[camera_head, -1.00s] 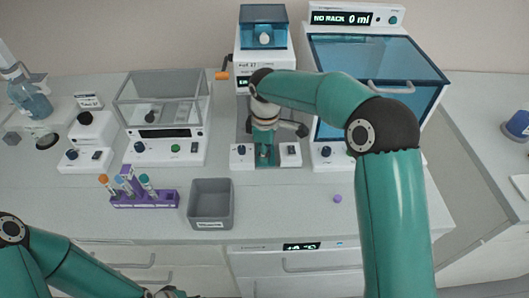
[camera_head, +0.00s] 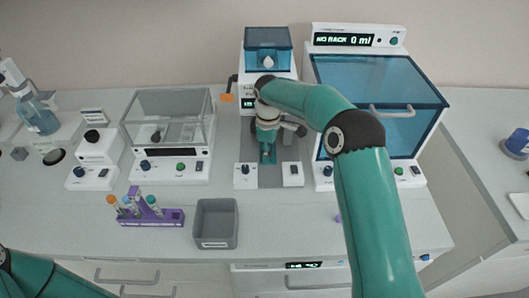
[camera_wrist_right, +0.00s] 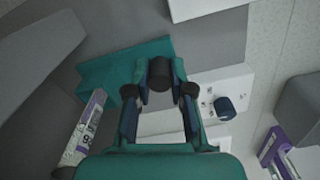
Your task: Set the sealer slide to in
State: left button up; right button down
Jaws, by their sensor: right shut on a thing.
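The sealer (camera_head: 268,68) is the white unit with a blue window at the back centre. Its teal slide (camera_head: 268,157) lies on a grey track (camera_head: 267,179) between two small white control blocks. The slide's teal surface also shows in the right wrist view (camera_wrist_right: 105,72). My right gripper (camera_head: 266,150) is over the slide, in front of the sealer. In the right wrist view its fingers (camera_wrist_right: 160,88) are closed around a dark round knob (camera_wrist_right: 160,72) at the slide. The slide's rear is hidden by my arm. My left gripper is out of view.
Control blocks with a blue knob (camera_head: 245,170) and a switch (camera_head: 293,170) flank the track closely. A grey bin (camera_head: 216,222) and purple tube rack (camera_head: 150,218) stand in front left. A large blue-lidded machine (camera_head: 380,90) stands right. Bare bench lies in front of the track.

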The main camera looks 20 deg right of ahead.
jog(key=c, duration=1)
grip_release()
notch_tip(320, 180, up, 12)
jog(key=shift+f, duration=0.1)
